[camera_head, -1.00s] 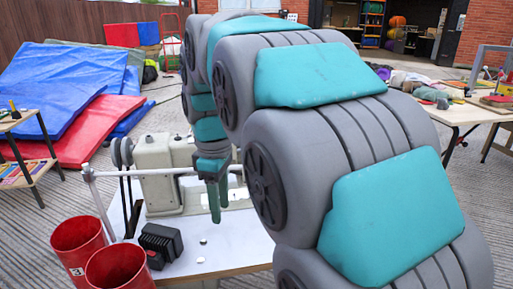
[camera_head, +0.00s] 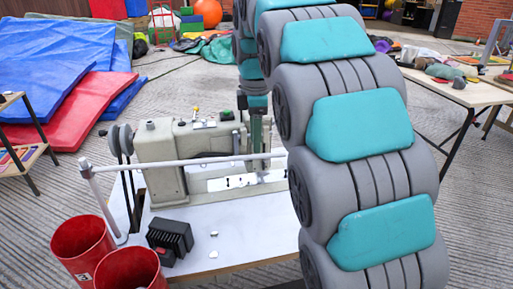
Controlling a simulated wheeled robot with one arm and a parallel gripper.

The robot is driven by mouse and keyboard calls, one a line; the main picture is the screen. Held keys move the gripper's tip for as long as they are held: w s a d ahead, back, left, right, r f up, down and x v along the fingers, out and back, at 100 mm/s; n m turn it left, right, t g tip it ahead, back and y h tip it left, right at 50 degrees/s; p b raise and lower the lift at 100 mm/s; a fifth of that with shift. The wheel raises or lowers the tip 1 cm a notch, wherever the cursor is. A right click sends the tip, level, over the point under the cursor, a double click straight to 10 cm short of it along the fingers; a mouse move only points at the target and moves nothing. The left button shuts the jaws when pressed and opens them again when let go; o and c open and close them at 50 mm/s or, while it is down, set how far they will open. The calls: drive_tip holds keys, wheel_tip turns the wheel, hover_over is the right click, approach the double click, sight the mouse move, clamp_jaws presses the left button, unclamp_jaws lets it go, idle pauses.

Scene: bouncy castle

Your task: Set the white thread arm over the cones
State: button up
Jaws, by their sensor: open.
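The white thread arm (camera_head: 190,161) is a thin, nearly level rod. It runs from the top of a leaning white post (camera_head: 101,203) at the left, across the front of the beige sewing machine (camera_head: 160,152), to its right end. I cannot make out any cones. My gripper (camera_head: 258,104) is at the far end of my segmented grey and teal arm, by the right end of the machine. It is open, small and partly hidden, with nothing seen held. I cannot tell whether it touches the machine or the rod.
The white table (camera_head: 240,233) holds a black ribbed box (camera_head: 169,237) and small pale bits. Two red buckets (camera_head: 82,246) stand at the lower left. Another table (camera_head: 465,92) with clutter is at the right. Blue and red mats (camera_head: 60,115) lie at the left back.

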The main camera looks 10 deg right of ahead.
sight(255, 155)
drive_tip(key=shift+f, duration=1.85)
drive_tip(key=shift+w, duration=0.1)
clamp_jaws()
